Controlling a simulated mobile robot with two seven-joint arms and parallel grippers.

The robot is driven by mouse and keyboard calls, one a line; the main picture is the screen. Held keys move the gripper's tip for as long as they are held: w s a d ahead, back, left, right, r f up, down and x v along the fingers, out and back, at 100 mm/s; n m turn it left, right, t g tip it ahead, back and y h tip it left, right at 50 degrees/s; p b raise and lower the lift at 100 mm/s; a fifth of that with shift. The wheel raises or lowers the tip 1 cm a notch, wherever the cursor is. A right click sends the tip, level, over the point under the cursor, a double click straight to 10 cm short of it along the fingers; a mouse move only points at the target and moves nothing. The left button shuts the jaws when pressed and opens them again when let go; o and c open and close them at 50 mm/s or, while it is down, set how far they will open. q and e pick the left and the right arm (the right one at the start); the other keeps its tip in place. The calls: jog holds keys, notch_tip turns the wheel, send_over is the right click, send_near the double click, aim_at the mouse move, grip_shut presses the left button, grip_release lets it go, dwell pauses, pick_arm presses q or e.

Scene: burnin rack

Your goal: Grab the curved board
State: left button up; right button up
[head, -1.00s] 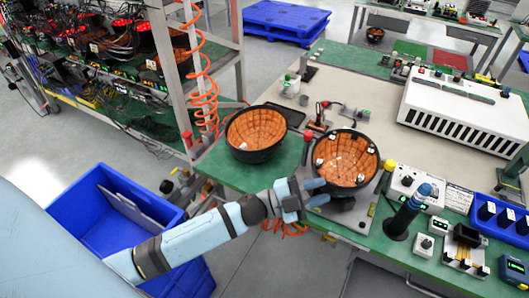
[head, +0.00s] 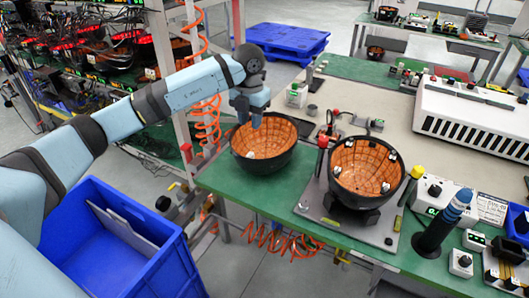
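Two black bowl-shaped curved boards with orange, tiled insides are on the green bench. The left curved board (head: 266,160) sits near the bench's left corner. The right curved board (head: 364,172) sits in a fixture on a grey plate (head: 325,217). Both have small white pieces inside. My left gripper (head: 250,120) points down over the back left rim of the left board. Its fingers look apart with nothing between them; whether they touch the rim is unclear. My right gripper is not in view.
A red-topped post (head: 322,150) stands between the boards. A dark blue-topped cylinder (head: 440,222) and a small control box (head: 435,193) stand right of the fixture. A blue bin (head: 118,240) is below left; a wire-filled rack (head: 90,60) stands behind it.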

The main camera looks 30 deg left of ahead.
aim_at(252, 153)
pick_arm(q)
notch_tip(252, 153, down, 12)
jog(key=shift+f, duration=0.2)
grip_shut()
